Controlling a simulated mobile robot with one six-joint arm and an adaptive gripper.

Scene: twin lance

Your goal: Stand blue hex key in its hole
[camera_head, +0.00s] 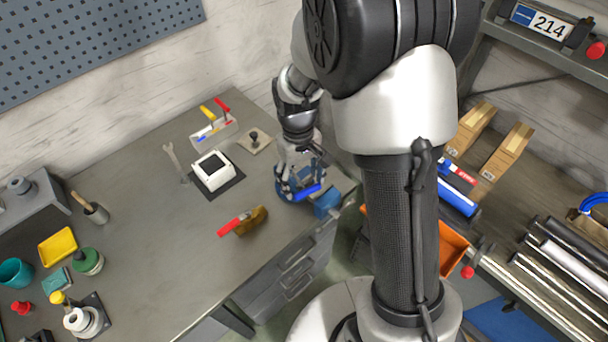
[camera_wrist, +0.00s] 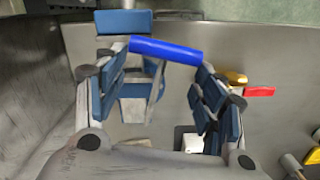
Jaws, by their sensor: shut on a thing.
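My gripper (camera_head: 300,182) is shut on the blue hex key (camera_head: 307,192) above the right part of the workbench. In the wrist view, the blue handle (camera_wrist: 166,51) lies crosswise between the blue-padded fingertips. A pale rack (camera_head: 214,133) stands at the back of the bench, left of my gripper. A yellow-handled key (camera_head: 208,113) and a red-handled key (camera_head: 221,105) stand in it, tilted in the picture. Its holes are too small to make out.
A blue vise (camera_head: 327,203) sits at the bench edge, close to my gripper. A white box (camera_head: 212,171) on a dark mat and a wrench (camera_head: 175,161) lie left. A red-handled tool (camera_head: 235,224) lies in front. The middle bench is clear.

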